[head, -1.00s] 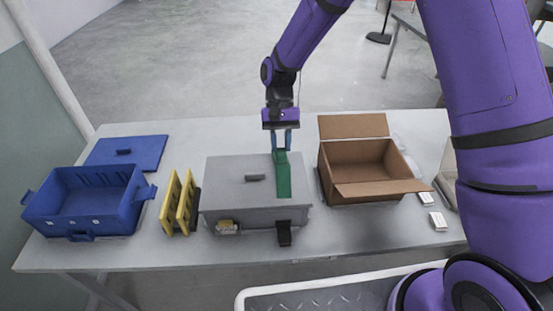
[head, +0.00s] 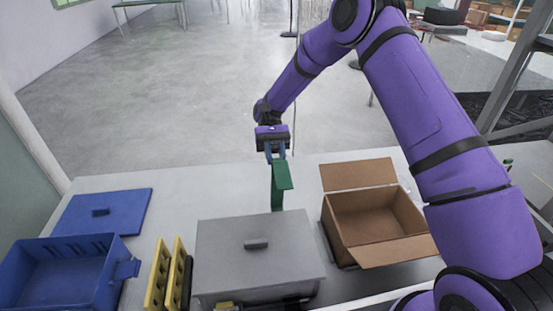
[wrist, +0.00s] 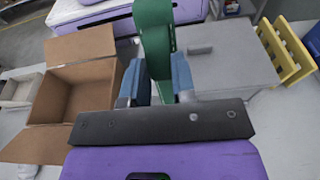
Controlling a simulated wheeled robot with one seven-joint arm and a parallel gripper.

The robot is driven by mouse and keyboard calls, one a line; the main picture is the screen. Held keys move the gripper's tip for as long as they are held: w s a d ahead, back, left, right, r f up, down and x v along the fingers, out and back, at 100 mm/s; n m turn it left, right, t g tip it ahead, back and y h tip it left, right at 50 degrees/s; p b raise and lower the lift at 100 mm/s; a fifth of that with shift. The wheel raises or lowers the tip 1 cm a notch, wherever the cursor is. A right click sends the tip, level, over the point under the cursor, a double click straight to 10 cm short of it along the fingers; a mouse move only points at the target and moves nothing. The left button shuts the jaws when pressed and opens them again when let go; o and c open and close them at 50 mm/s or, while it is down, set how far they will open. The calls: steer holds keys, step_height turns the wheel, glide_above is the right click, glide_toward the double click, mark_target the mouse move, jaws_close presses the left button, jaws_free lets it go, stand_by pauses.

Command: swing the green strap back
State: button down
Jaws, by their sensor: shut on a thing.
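The green strap (head: 281,177) hangs from my gripper (head: 275,151) behind the grey lidded box (head: 258,268). Its lower end comes down near the box's back edge; I cannot tell whether it touches the table. The lid of the grey box is bare of the strap. My gripper is shut on the strap. In the wrist view, the strap (wrist: 153,35) stands between the two blue fingers (wrist: 158,82), with the grey box (wrist: 225,55) beyond it to the right.
An open cardboard box (head: 372,211) stands right of the grey box. Yellow racks (head: 165,272), a blue bin (head: 62,276) and a blue lid (head: 105,212) are to the left. The table (head: 210,188) behind the grey box is clear.

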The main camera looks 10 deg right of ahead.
steer(key=shift+w+f+g, duration=0.2)
steer(key=shift+w+g, duration=0.1)
steer(key=shift+w, duration=0.2)
steer(key=shift+w+f+g, duration=0.2)
steer(key=shift+w+g, duration=0.1)
steer(key=shift+w, duration=0.15)
steer(key=c, duration=0.9)
jaws_free()
steer(key=shift+r, duration=0.2)
